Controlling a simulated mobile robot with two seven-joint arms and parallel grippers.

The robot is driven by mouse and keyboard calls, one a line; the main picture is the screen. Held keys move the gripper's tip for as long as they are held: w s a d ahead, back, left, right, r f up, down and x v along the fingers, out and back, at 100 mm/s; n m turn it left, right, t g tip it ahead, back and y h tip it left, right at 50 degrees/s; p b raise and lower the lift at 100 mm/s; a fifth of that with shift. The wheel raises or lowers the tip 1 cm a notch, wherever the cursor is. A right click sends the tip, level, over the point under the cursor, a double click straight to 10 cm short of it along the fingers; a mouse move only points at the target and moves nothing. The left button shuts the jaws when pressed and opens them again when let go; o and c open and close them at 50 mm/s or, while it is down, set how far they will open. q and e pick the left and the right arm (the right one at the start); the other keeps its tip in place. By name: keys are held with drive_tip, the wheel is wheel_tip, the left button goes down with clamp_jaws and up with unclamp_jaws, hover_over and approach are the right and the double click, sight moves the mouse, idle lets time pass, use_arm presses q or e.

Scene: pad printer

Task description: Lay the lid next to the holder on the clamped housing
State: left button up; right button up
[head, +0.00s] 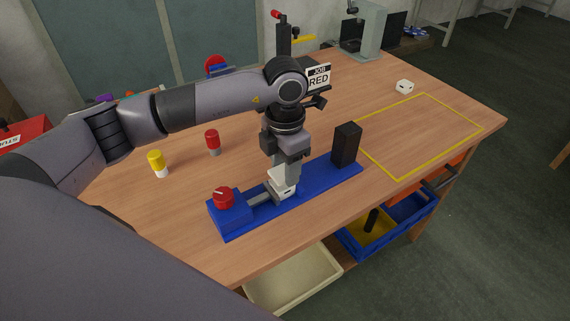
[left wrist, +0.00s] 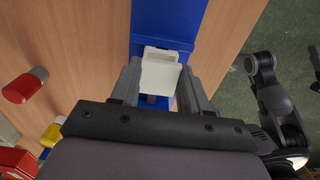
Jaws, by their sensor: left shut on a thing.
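The blue holder (head: 318,184) lies on the bench, with a red knob (head: 223,197) at its near left end and a black block (head: 346,144) at its far right end. My left gripper (head: 282,178) points down over the middle of the holder. It is shut on a white part, taken as the lid (left wrist: 160,72), which shows between both fingers in the left wrist view. The white housing (head: 287,191) sits low at the clamp, just under the fingertips. Lid and housing overlap in the head view, so whether they touch is unclear.
A JOB RED sign (head: 318,77) stands behind. A cream bin (head: 295,280) is below the front edge.

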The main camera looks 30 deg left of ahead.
use_arm(q)
drive_tip(key=shift+f+b, duration=0.6)
drive_tip(key=shift+f, duration=0.25)
drive_tip(key=o, duration=1.1)
drive_tip(key=shift+r+p, duration=2)
drive_tip(key=shift+r, duration=1.1)
